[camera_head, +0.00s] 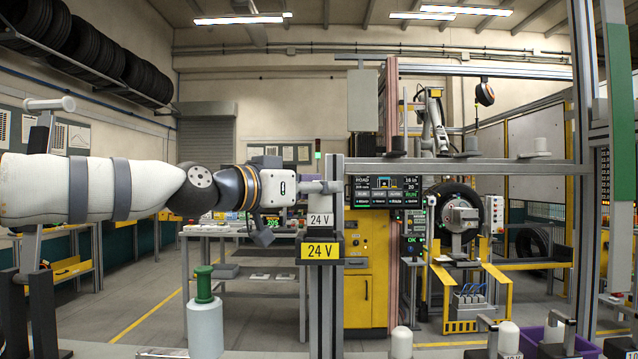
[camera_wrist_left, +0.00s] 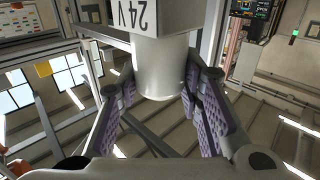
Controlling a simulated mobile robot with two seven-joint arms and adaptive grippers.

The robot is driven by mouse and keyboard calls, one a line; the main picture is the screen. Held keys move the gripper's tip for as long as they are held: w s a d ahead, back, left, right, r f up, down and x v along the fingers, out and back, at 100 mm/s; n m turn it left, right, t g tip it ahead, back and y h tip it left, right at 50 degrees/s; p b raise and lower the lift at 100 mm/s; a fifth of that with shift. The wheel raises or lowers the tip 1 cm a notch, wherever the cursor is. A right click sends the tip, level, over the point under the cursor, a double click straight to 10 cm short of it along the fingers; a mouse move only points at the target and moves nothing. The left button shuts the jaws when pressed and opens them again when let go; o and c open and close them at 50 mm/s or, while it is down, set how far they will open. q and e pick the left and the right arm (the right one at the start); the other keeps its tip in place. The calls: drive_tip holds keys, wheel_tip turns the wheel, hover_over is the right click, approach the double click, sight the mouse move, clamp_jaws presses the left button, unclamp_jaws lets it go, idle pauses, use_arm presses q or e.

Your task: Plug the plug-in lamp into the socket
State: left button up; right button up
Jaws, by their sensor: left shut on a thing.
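My left gripper (camera_head: 322,187) comes in level from the left and is shut on the plug-in lamp, a pale block with a "24 V" label (camera_head: 320,221) and a cylindrical part. In the left wrist view the lamp's cylinder (camera_wrist_left: 160,72) sits between the two purple-padded fingers, its label inverted. The socket, a dark block with a yellow "24 V" label (camera_head: 320,251), is on the upright post directly below the lamp. The lamp looks upright and in line with it; I cannot tell whether it is seated or only just above. My right gripper is out of view.
An aluminium crossbeam (camera_head: 455,167) runs right from the post, with several grey cylinders on top. A white bottle with a green top (camera_head: 205,325) stands at front left. A purple crate (camera_head: 590,350) is at front right. A yellow cabinet (camera_head: 367,285) stands behind.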

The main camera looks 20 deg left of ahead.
use_arm(q)
drive_tip(key=shift+f, duration=0.3)
drive_tip(key=o, duration=1.3)
drive_tip(key=v, duration=0.7)
drive_tip(key=shift+s+a, duration=0.1)
drive_tip(key=shift+s, duration=0.15)
